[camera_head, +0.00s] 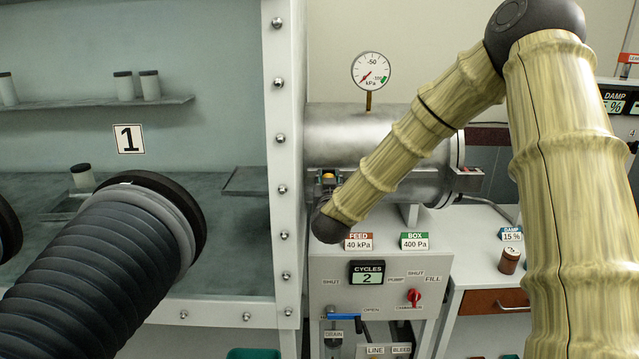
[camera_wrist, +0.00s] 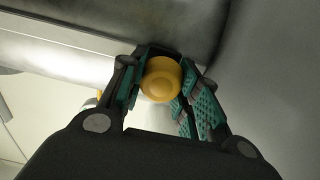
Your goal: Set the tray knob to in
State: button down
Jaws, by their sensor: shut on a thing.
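A yellow-orange round knob (camera_wrist: 161,79) sits between the fingers of my gripper (camera_wrist: 162,95) in the wrist view. The fingers, with green pads, are shut on it from both sides. In the head view the knob (camera_head: 328,178) shows as a small yellow spot on the near side of the metal cylinder (camera_head: 345,130), just above the dark end of my arm. My gripper's fingers are mostly hidden there. I cannot tell from these views how far the knob is pulled or pushed.
A glove box with a black ribbed sleeve (camera_head: 90,270) stands at the left. A control panel (camera_head: 330,295) with a red switch (camera_head: 414,296), a blue lever (camera_head: 344,317) and a cycle display (camera_head: 367,274) is below. A pressure gauge (camera_head: 371,71) rises from the cylinder. A white bench (camera_head: 480,235) is at right.

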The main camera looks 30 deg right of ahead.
jog(key=shift+w+a+r, duration=0.1)
jog(key=shift+w+a, duration=0.1)
jog(key=shift+a, duration=0.1)
jog(key=c, duration=1)
grip_release()
jog(key=shift+c, duration=0.2)
jog(key=shift+s, duration=0.1)
jog(key=v, duration=1.2)
jog(key=shift+d, duration=0.15)
